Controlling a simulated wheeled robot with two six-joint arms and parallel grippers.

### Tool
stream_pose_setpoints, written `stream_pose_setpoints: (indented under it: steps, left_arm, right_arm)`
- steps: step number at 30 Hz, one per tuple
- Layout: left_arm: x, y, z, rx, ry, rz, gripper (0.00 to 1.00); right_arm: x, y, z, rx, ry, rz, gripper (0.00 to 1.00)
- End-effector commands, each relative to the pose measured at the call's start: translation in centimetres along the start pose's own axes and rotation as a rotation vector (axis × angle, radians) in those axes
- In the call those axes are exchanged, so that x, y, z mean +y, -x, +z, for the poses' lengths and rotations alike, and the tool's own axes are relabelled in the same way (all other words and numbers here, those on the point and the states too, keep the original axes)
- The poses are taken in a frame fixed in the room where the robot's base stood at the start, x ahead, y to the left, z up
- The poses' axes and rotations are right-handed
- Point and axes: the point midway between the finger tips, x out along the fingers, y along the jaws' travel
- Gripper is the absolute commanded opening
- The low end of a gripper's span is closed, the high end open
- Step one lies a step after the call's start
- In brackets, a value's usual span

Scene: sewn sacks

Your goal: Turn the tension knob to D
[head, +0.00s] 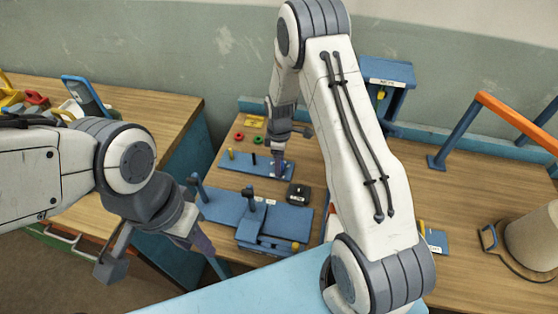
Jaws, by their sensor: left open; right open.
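I cannot make out the tension knob or a letter D for certain. A small black box (298,193) with a light patch on top lies on the wooden bench, just below and right of my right gripper. My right gripper (279,164) is open and points down over a blue plate (236,162) with small pegs; whether it touches anything is unclear. My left gripper (160,256) is open and empty, off the bench's front left, left of a blue fixture (270,232).
A blue stand (389,76) is at the back. An orange-topped rail (505,117) and a beige sack (533,240) are at right. Red rings (246,137) and a yellow card (255,121) lie behind the plate. A side table (140,110) holds a tablet (85,95).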

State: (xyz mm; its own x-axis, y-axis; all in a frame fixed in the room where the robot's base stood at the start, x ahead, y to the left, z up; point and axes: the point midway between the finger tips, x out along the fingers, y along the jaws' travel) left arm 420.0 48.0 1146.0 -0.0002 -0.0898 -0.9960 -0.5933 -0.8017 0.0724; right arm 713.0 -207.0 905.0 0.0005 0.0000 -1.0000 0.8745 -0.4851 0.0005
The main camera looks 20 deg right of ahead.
Motion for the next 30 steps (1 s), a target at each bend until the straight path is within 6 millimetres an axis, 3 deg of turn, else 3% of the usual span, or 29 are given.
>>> stream_pose_setpoints:
  steps: [5, 8, 11, 22, 30]
  left_arm:
    - [0.00, -0.02, 0.00, 0.000, 0.000, 0.000, 0.41]
    - [0.00, -0.02, 0.00, 0.000, 0.000, 0.000, 0.41]
    - [0.00, -0.02, 0.00, 0.000, 0.000, 0.000, 0.41]
    - [-0.02, -0.20, 0.01, 0.000, 0.000, 0.000, 0.41]
    - [-0.05, -0.75, 0.04, 0.000, 0.000, 0.000, 0.41]
  right_arm:
    - [0.01, -0.02, -0.01, 0.000, 0.000, 0.000, 0.71]
    - [0.01, -0.01, -0.01, 0.000, 0.000, 0.000, 0.40]
    - [0.00, 0.00, 0.00, 0.000, 0.000, 0.000, 0.02]
    - [0.01, -0.02, 0.00, 0.000, -0.042, 0.000, 0.00]
    - [0.01, -0.08, 0.01, -0.001, -0.209, -0.001, 0.00]
